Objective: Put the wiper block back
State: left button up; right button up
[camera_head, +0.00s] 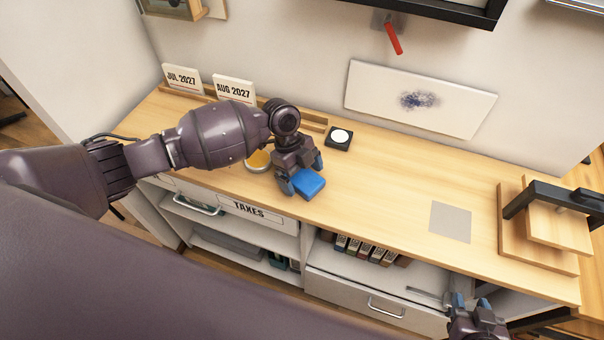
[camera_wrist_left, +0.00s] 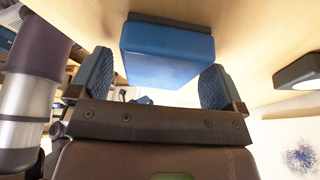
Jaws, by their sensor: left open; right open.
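The wiper block (camera_head: 312,186) is blue with a dark pad beneath, and it sits on the wooden counter near its front edge. My left gripper (camera_head: 304,180) is open at the block, pointing down. In the left wrist view the wiper block (camera_wrist_left: 167,52) lies ahead, between the two blue fingers of my left gripper (camera_wrist_left: 156,80), with gaps visible on both sides. My right gripper (camera_head: 471,302) is open and empty, low in front of the counter. A flat grey square (camera_head: 450,222) lies on the counter to the right.
A smudged white board (camera_head: 465,108) leans at the wall. A black box with a white disc (camera_head: 337,142) stands behind the block, and a yellow round item (camera_head: 258,160) lies left. A wooden stand with a black bar (camera_head: 530,245) is at right. The counter's middle is clear.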

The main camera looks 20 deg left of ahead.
pick_arm(q)
jog(key=v, duration=1.2)
jog(key=s+d+f+n, duration=0.1)
jog(key=s, duration=0.1)
jog(key=s+d+f, duration=0.1)
jog(key=s+f, duration=0.1)
jog(key=s+d+f+n+t, duration=0.1)
jog(key=s+f, duration=0.1)
jog(key=shift+s+d+n, duration=0.25)
jog(key=shift+s+n, duration=0.05)
jog(key=s+f+n+t, duration=0.2)
jog(key=s+n, duration=0.3)
jog(key=s, duration=0.2)
jog(key=s+a+r+n+t+y, duration=0.1)
jog(key=s+a+n+t+y, duration=0.3)
jog(key=s+a+n, duration=0.95)
jog(key=w+d+f+t, duration=0.1)
jog(key=w+f+t, duration=0.5)
jog(key=f, duration=0.4)
jog(key=shift+w+d+n+t, duration=0.35)
jog(key=shift+w+t, duration=0.05)
jog(key=shift+w, duration=0.1)
